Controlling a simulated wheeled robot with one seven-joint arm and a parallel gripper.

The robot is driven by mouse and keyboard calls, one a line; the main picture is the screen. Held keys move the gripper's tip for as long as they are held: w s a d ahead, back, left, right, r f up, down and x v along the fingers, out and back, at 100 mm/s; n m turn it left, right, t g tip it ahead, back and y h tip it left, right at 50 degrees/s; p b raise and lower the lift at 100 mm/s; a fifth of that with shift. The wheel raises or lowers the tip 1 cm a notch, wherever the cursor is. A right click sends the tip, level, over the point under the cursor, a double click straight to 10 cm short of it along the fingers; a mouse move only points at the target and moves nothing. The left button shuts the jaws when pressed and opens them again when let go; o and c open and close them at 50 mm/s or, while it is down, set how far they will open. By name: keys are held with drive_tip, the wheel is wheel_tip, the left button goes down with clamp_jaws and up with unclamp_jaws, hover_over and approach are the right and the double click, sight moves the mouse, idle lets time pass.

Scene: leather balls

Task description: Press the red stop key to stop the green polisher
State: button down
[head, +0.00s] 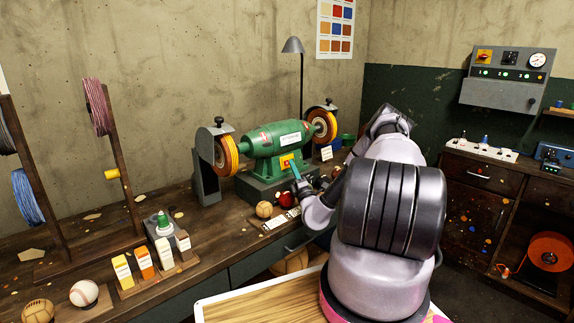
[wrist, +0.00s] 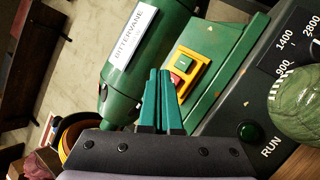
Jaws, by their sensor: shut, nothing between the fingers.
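The green polisher (head: 262,142) stands on the workbench with a buffing wheel at each end. Its yellow switch box (head: 288,157) is on the front, and it fills the middle of the wrist view (wrist: 203,72). There the box carries a green key (wrist: 184,62) and a red stop key (wrist: 176,77) beside it. My gripper (wrist: 160,71) has teal fingers shut together and empty. The tips are just left of the red key in the wrist view; I cannot tell whether they touch it. In the head view my gripper (head: 295,170) is in front of the box.
A dark green RUN lamp (wrist: 249,131) and a speed scale are on the polisher's base. A green ball (wrist: 302,103) is close at right in the wrist view. A red ball (head: 286,200) and a tan ball (head: 264,209) lie in front of the polisher.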

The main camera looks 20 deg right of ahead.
drive_tip(key=shift+s+d+r, duration=0.2)
drive_tip(key=shift+s+d, duration=0.1)
drive_tip(key=shift+s, duration=0.45)
drive_tip(key=shift+s+d+r, duration=0.15)
drive_tip(key=shift+s+d, duration=0.1)
drive_tip(key=shift+s, duration=0.5)
drive_tip(key=shift+s+d+r, duration=0.2)
drive_tip(key=shift+s+d, duration=0.1)
drive_tip(key=shift+s, duration=0.45)
drive_tip(key=s+a+r+n+g+y, duration=0.2)
drive_tip(key=a+r+n+g+y, duration=0.5)
drive_tip(key=a+r+n+y, duration=0.3)
drive_tip(key=s+a+r+n+g+y, duration=0.3)
drive_tip(key=a+r+n+g+y, duration=0.55)
drive_tip(key=n, duration=0.45)
drive_tip(key=s+a+r+n+g, duration=0.3)
drive_tip(key=s+a+n+g, duration=0.3)
drive_tip(key=s+a+n, duration=0.15)
drive_tip(key=s+r+n+g+h, duration=0.1)
drive_tip(key=s+r+n+h, duration=0.1)
drive_tip(key=s+n+h, duration=0.4)
drive_tip(key=s+r+n+g+h, duration=0.2)
drive_tip(key=s+r+n+h, duration=0.15)
drive_tip(key=s, duration=0.35)
drive_tip(key=s+d+r+n+t+h, duration=0.6)
drive_tip(key=s+d+r+t+h, duration=0.1)
drive_tip(key=s+r+t, duration=0.1)
drive_tip(key=shift+s+d, duration=0.3)
drive_tip(key=shift+s, duration=0.15)
